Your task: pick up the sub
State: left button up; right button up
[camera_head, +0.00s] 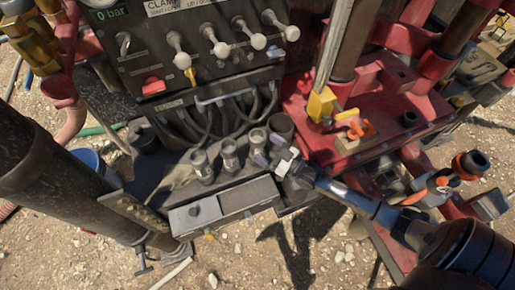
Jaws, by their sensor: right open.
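Several short grey cylindrical fittings stand upright in a row on the dark shelf (165,192) below the control panel. They include a left one (202,166), a middle one (231,156) and a right one (258,140). I cannot tell for certain which of them is the sub. My right gripper (268,150) reaches in from the lower right. Its purple-tipped fingers are apart, close to the right fitting, with nothing clearly held between them. I cannot tell whether the fingers touch that fitting. My left gripper is not in view.
The control panel (130,70) with white-knobbed levers and hanging hoses rises behind the shelf. A red machine frame (385,95) stands at right. A thick dark pipe (45,185) leans at left. A grey lidded box (225,207) sits in front. Sandy ground lies below.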

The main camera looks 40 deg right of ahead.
aim_at(253, 138)
jog(key=shift+f+x, duration=0.2)
jog(key=shift+x, duration=2.05)
jog(key=shift+d, duration=0.1)
grip_shut()
jog(key=shift+r, duration=0.25)
